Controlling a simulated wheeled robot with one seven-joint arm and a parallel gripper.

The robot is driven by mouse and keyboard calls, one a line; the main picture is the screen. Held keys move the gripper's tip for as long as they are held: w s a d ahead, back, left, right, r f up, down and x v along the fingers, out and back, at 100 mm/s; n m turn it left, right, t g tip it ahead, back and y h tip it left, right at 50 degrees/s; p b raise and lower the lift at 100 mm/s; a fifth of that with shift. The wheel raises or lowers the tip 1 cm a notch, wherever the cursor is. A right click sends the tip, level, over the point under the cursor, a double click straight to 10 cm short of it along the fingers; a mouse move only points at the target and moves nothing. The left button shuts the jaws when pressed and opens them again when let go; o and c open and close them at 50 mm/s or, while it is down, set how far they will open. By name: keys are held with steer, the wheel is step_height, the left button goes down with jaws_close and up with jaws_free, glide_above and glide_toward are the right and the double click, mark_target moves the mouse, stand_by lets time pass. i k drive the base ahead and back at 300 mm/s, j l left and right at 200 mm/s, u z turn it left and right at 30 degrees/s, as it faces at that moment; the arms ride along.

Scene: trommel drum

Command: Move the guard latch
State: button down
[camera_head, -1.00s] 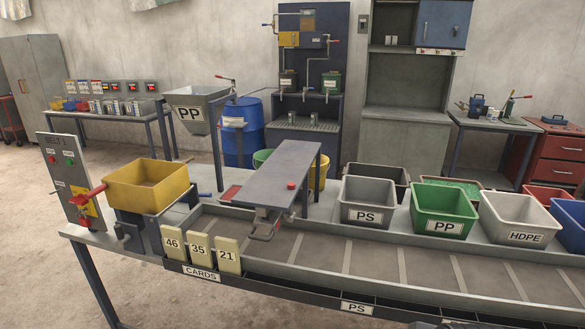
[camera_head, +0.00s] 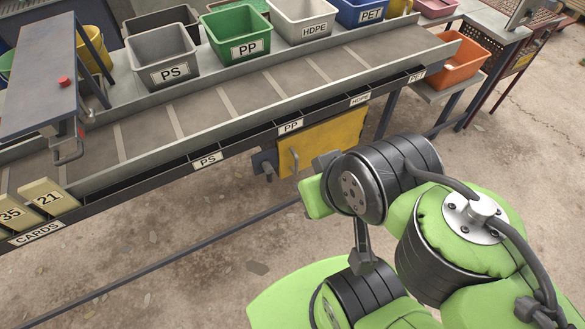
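A yellow guard panel (camera_head: 338,136) hangs under the front edge of the conveyor, below the PP and HDPE labels. A dark grey latch-like block (camera_head: 264,164) sits at the panel's left edge, next to a light upright handle (camera_head: 294,160). I cannot tell the exact latch position at this size. My green and black arm fills the lower right and covers the panel's lower right part. My gripper cannot be made out in this view.
The conveyor belt (camera_head: 210,105) runs above the panel, with a PS bin (camera_head: 163,58) and a PP bin (camera_head: 238,38) behind it. A dark bar (camera_head: 165,262) crosses low over the floor. An orange bin (camera_head: 459,66) stands at the right.

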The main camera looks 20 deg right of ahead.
mark_target(266, 166)
steer(key=i+j, duration=0.15)
steer(key=j, duration=0.2)
steer(key=i+j+u, duration=0.1)
steer(key=j, duration=0.25)
steer(key=i+j, duration=0.25)
steer(key=j, duration=0.1)
